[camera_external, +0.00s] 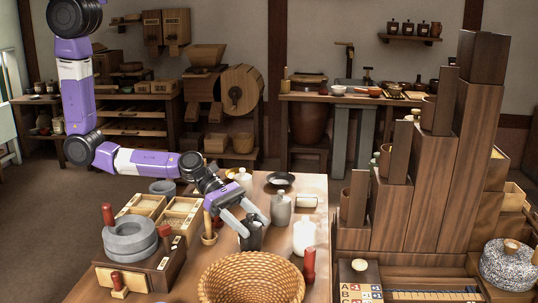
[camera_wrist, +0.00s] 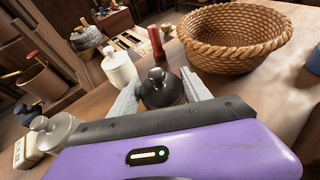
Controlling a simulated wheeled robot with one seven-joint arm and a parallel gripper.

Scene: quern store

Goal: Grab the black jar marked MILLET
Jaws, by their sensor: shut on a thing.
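The black jar (camera_external: 251,236) stands on the wooden table behind the wicker basket. In the wrist view its dark lid with a round knob (camera_wrist: 157,86) shows between the fingers. My gripper (camera_external: 250,224) reaches down from the upper left and is shut on the black jar, one finger on each side of it. The gripper also shows in the wrist view (camera_wrist: 160,98). No MILLET label is readable on it; its front is partly hidden by the fingers. I cannot tell whether the jar touches the table.
A wicker basket (camera_external: 252,283) stands in front. A white jar (camera_external: 304,237), grey jar (camera_external: 281,208) and red-handled tool (camera_external: 309,264) stand to the right. A stone quern (camera_external: 130,240) and divided wooden trays (camera_external: 182,214) are at left. A tall stepped cabinet (camera_external: 433,170) rises at right.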

